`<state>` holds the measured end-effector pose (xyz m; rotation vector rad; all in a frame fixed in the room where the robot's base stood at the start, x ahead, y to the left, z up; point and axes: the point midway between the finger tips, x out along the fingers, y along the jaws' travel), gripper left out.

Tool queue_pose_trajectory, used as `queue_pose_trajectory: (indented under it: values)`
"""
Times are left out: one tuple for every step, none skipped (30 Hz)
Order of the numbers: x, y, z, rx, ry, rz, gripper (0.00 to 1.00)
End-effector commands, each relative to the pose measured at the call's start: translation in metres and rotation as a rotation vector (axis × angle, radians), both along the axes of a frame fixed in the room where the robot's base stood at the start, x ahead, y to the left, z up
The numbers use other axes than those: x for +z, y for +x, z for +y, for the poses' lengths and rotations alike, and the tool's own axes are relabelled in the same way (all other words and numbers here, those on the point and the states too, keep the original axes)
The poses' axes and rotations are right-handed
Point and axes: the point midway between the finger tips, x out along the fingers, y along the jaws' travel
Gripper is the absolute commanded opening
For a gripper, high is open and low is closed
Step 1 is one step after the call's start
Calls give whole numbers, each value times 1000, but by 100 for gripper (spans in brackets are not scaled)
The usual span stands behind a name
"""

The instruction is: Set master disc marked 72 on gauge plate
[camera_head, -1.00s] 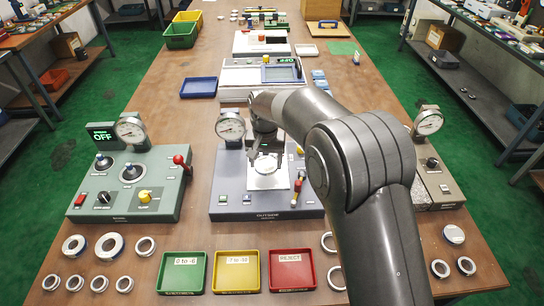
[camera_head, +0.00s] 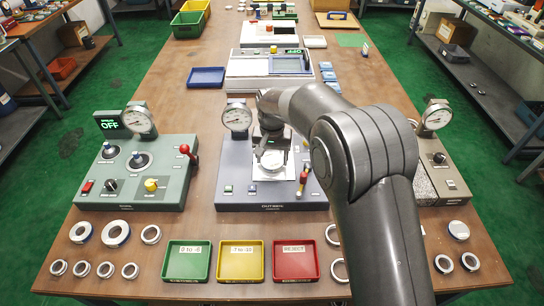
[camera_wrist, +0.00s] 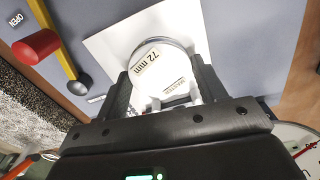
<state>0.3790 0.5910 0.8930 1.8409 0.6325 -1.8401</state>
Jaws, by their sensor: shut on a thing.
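The master disc (camera_wrist: 152,62) is white with a metallic rim and reads "72 mm" in the wrist view. My gripper (camera_wrist: 164,84) is shut on it, with one dark finger on each side. The disc is over the white square gauge plate (camera_wrist: 112,42); I cannot tell whether it touches. In the head view my gripper (camera_head: 271,158) is over the white plate (camera_head: 286,172) on the middle blue-grey gauge (camera_head: 232,180), and it hides part of the disc.
A dial (camera_head: 237,117) stands just behind the plate, and a red-knobbed lever (camera_head: 303,178) is right of it. A green gauge station (camera_head: 165,175) is at left. Green (camera_head: 187,278), yellow (camera_head: 241,278) and red (camera_head: 296,278) trays lie in front, with several rings on either side.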

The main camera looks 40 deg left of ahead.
Motion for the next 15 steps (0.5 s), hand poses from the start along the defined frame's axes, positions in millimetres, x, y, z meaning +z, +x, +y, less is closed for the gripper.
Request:
queue_pose_trajectory:
  values:
    - [1,0,0,0,2,-1,25]
    - [1,0,0,0,2,-1,25]
    - [1,0,0,0,2,-1,25]
    - [1,0,0,0,2,-1,25]
    - [1,0,0,0,2,-1,25]
    - [1,0,0,0,2,-1,25]
    - [1,0,0,0,1,0,25]
    - [1,0,0,0,1,0,25]
    - [1,0,0,0,1,0,25]
    - [0,0,0,0,1,0,25]
    - [0,0,0,0,1,0,25]
    - [-1,0,0,0,1,0,25]
    - [-1,0,0,0,1,0,25]
    - [-2,0,0,0,1,0,25]
    - [-3,0,0,0,1,0,25]
